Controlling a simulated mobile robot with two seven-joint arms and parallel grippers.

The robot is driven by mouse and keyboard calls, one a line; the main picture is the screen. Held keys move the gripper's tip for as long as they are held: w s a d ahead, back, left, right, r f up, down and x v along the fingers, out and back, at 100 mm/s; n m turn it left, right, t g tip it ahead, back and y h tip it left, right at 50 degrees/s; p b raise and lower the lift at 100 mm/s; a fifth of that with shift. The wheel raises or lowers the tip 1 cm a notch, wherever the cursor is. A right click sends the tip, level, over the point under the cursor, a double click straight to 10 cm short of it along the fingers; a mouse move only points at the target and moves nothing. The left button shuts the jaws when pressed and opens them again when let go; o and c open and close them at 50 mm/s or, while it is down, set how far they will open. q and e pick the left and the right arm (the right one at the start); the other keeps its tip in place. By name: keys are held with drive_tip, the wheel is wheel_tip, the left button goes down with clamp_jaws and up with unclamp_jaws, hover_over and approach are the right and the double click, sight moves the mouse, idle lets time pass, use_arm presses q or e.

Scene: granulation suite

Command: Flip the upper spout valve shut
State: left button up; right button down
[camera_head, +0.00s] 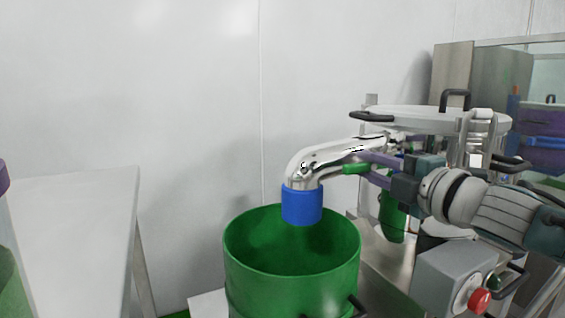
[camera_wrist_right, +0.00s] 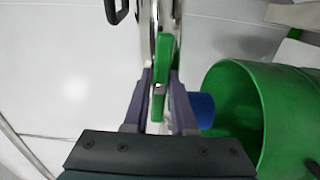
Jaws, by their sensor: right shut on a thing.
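The upper spout is a shiny metal pipe (camera_head: 322,160) that bends down into a blue sleeve (camera_head: 302,205). A green valve handle (camera_head: 356,169) lies along the pipe, and it also shows in the right wrist view as a green lever (camera_wrist_right: 163,60). My right gripper (camera_head: 372,168) has its purple fingers on this handle; in the wrist view the fingers (camera_wrist_right: 158,102) close on both sides of it. Part of the handle is hidden between the fingers. My left gripper is in neither view.
A green drum (camera_head: 240,262) stands open under the blue sleeve. A grey box with a red button (camera_head: 480,301) stands at the lower right.

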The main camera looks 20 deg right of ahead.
drive_tip(key=shift+m, duration=0.4)
drive_tip(key=m+p, duration=0.2)
drive_tip(key=shift+r+m, duration=0.15)
drive_tip(key=shift+m, duration=0.15)
drive_tip(key=m+p, duration=0.2)
drive_tip(key=m, duration=0.3)
drive_tip(key=m+p, duration=0.1)
drive_tip(key=m, duration=0.7)
drive_tip(key=shift+m+p, duration=0.3)
drive_tip(key=shift+m, duration=0.5)
drive_tip(key=c, duration=0.7)
unclamp_jaws()
